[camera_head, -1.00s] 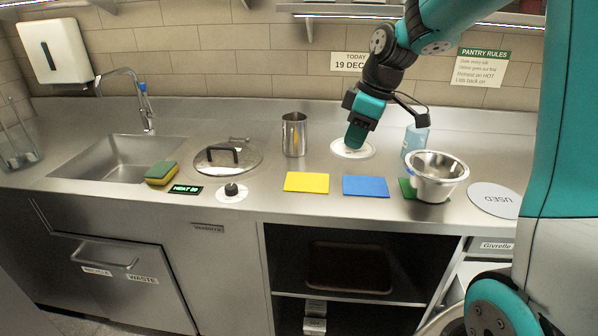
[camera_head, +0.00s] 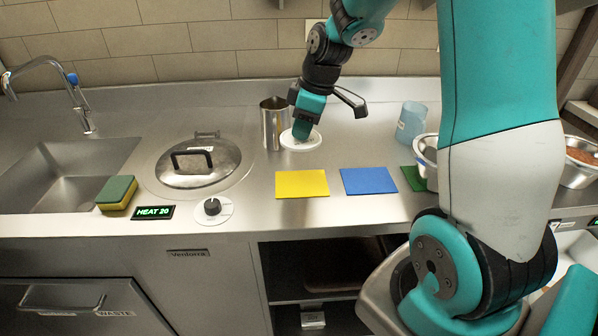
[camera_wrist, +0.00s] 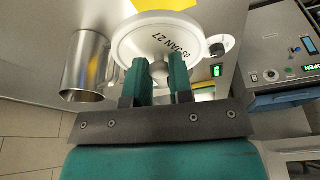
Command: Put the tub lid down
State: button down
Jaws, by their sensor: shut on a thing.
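The tub lid (camera_head: 300,143) is a round white disc marked "03 JAN 27". In the head view it is under my gripper (camera_head: 302,132), just right of the steel cup (camera_head: 272,124). In the wrist view, my two fingers (camera_wrist: 163,72) are closed on the small knob in the middle of the lid (camera_wrist: 140,42). The lid's printed face is toward the wrist camera. It appears close above the counter; I cannot tell whether it touches. No tub for it is clearly identifiable.
A yellow mat (camera_head: 302,184) and a blue mat (camera_head: 369,181) lie in front. A lidded pan (camera_head: 198,165), heat knob (camera_head: 212,207) and sponge (camera_head: 117,192) are left. A bluish container (camera_head: 411,122) and a metal bowl (camera_head: 426,158) are right, the bowl partly behind my arm.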

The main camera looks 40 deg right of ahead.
aim_at(299, 183)
notch_tip(299, 183, down, 13)
jog(key=shift+r+p, duration=0.1)
jog(key=shift+p, duration=0.25)
jog(key=c, duration=1)
grip_release()
